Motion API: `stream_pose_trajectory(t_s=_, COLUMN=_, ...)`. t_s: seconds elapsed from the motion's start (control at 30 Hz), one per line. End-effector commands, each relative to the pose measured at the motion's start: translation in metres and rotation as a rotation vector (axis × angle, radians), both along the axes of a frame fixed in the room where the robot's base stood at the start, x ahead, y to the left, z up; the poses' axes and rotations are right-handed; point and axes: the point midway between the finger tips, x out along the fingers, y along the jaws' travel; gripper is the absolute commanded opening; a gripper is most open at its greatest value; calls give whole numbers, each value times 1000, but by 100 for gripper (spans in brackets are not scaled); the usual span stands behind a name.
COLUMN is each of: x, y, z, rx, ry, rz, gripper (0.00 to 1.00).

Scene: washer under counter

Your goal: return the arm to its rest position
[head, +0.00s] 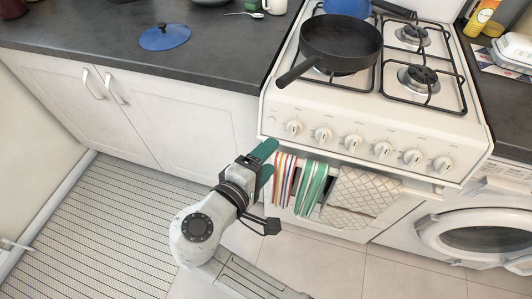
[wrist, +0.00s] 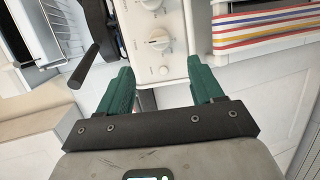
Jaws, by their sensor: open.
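My gripper (head: 266,160) is in front of the stove's left front corner, below the knob panel, in the head view. Its green fingers point up and to the right. In the wrist view my gripper (wrist: 162,88) shows two green fingers spread apart, with nothing between them. The stove's white front with its knobs (wrist: 158,40) lies beyond the fingers. My arm is bent, with its white, rounded joint low in the middle of the head view.
The stove (head: 400,110) carries a black frying pan (head: 340,42). Towels (head: 312,188) hang on its front rail close to my gripper. A washer (head: 480,235) stands at right. A counter (head: 90,35) holds a blue lid (head: 165,37). The floor at left is clear.

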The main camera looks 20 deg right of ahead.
Motion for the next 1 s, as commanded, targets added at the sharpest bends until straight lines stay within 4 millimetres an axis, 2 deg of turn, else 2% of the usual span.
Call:
stream_pose_trajectory(t_s=0.27, x=0, y=0, z=0, rx=0, ry=0, rz=0, gripper=66)
stream_pose_trajectory(t_s=0.37, x=-4, y=-15, z=-9, rx=44, ry=26, rz=-23, gripper=66)
stream_pose_trajectory(t_s=0.47, x=-17, y=-49, z=-32, rx=160, ry=89, rz=-82, gripper=66)
stream_pose_trajectory(t_s=0.57, x=-46, y=-94, z=-65, rx=350, ry=169, rz=-178, gripper=66)
stream_pose_trajectory(t_s=0.6, x=-61, y=-111, z=-78, rx=436, ry=198, rz=-222, gripper=66)
stream_pose_trajectory(t_s=0.7, x=-102, y=-143, z=-104, rx=649, ry=255, rz=-326, gripper=66)
stream_pose_trajectory(t_s=0.83, x=-157, y=-165, z=-122, rx=908, ry=293, rz=-447, gripper=66)
stream_pose_trajectory(t_s=0.9, x=-182, y=-170, z=-125, rx=1026, ry=302, rz=-496, gripper=66)
stream_pose_trajectory(t_s=1.0, x=-209, y=-170, z=-125, rx=1160, ry=307, rz=-547, gripper=66)
